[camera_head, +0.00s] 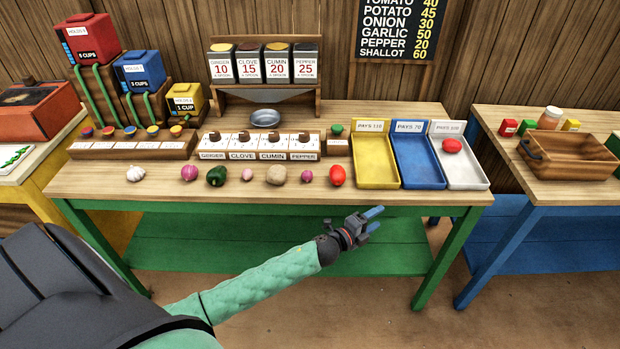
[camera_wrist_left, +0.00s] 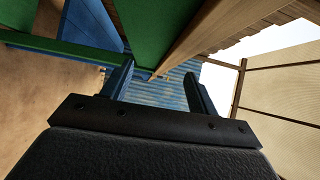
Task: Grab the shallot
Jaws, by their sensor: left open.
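A row of vegetables lies along the front of the wooden table (camera_head: 110,187). Two small bulbs could be the shallot: a pale pink one (camera_head: 247,175) left of the potato (camera_head: 276,175), and a purple-pink one (camera_head: 307,176) between the potato and the tomato (camera_head: 337,176). I cannot tell for sure which is the shallot. My left gripper (camera_head: 375,217) is open and empty, in front of the table edge, to the right of both bulbs. Its two spread fingers also show in the left wrist view (camera_wrist_left: 158,84), with nothing between them. My right gripper is not in view.
Garlic (camera_head: 135,173), a larger onion (camera_head: 189,173) and a green pepper (camera_head: 216,176) share the row. Yellow (camera_head: 377,182), blue (camera_head: 419,182) and white (camera_head: 467,183) trays stand at the right; the white one holds a red item (camera_head: 452,145). Labelled spice boxes (camera_head: 258,153) stand behind the row.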

